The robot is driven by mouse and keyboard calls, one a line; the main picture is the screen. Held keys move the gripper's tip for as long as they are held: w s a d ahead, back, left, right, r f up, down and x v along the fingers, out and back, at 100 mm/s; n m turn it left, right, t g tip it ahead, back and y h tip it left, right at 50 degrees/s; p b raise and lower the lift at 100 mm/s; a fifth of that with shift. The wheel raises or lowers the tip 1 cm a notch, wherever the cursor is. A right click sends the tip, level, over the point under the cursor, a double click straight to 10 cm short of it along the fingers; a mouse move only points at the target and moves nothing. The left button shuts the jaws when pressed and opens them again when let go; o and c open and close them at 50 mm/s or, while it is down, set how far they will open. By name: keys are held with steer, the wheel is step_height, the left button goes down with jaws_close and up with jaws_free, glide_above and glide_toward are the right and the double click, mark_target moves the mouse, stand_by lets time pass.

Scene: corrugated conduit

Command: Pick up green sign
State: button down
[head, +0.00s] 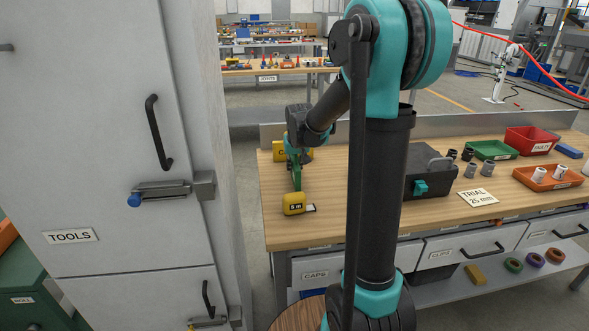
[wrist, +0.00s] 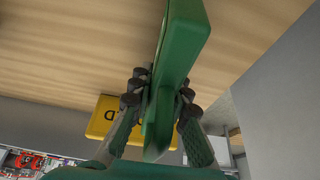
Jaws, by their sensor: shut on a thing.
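The green sign (wrist: 187,38) fills the upper middle of the wrist view as a long flat green piece. My gripper (wrist: 160,95) is shut on it, with dark finger pads on both sides of it. In the head view the green sign (head: 296,178) shows as a narrow upright strip under my gripper (head: 295,152), near the left end of the workbench. I cannot tell whether its lower edge touches the bench top. Its face and any lettering are not readable.
A yellow tape measure (head: 293,203) lies just in front of the sign. A yellow sign (wrist: 105,118) stands close behind it. The workbench (head: 325,222) has a grey toolbox (head: 428,172), a red bin (head: 530,140) and an orange tray (head: 547,178) to the right. A tall grey cabinet (head: 95,120) stands left.

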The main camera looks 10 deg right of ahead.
steer(key=shift+r, duration=0.1)
step_height(320, 180, up, 20)
stand_by(0.5)
stand_by(0.5)
